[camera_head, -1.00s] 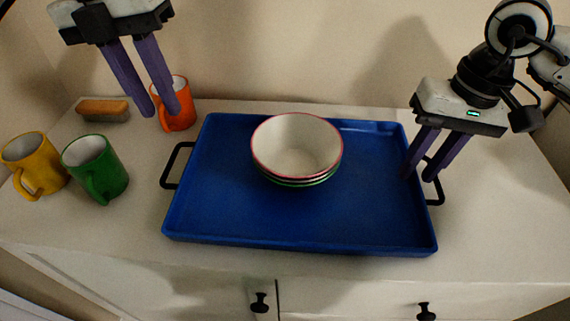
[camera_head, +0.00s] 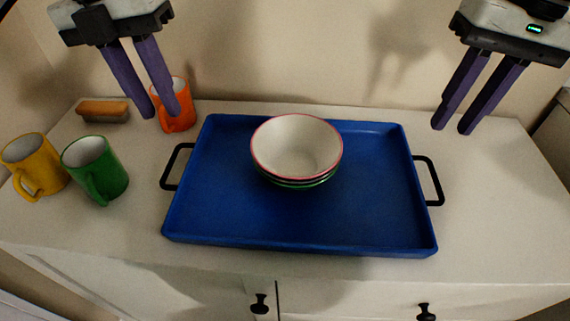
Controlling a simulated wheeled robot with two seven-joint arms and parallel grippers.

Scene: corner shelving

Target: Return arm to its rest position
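My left gripper (camera_head: 163,112) hangs at the upper left with its purple fingers apart and nothing between them; its fingertips overlap the orange mug (camera_head: 178,92) in the picture. My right gripper (camera_head: 451,128) is at the upper right, with its purple fingers a little apart and empty. It appears above the cabinet top, beyond the right handle of the blue tray (camera_head: 220,215), and does not touch it.
A stack of bowls (camera_head: 296,146) stands on the tray. A yellow mug (camera_head: 33,165), a green mug (camera_head: 95,168) and a brush with an orange-brown top (camera_head: 103,109) are at the left. The white cabinet top (camera_head: 495,215) is clear at the right.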

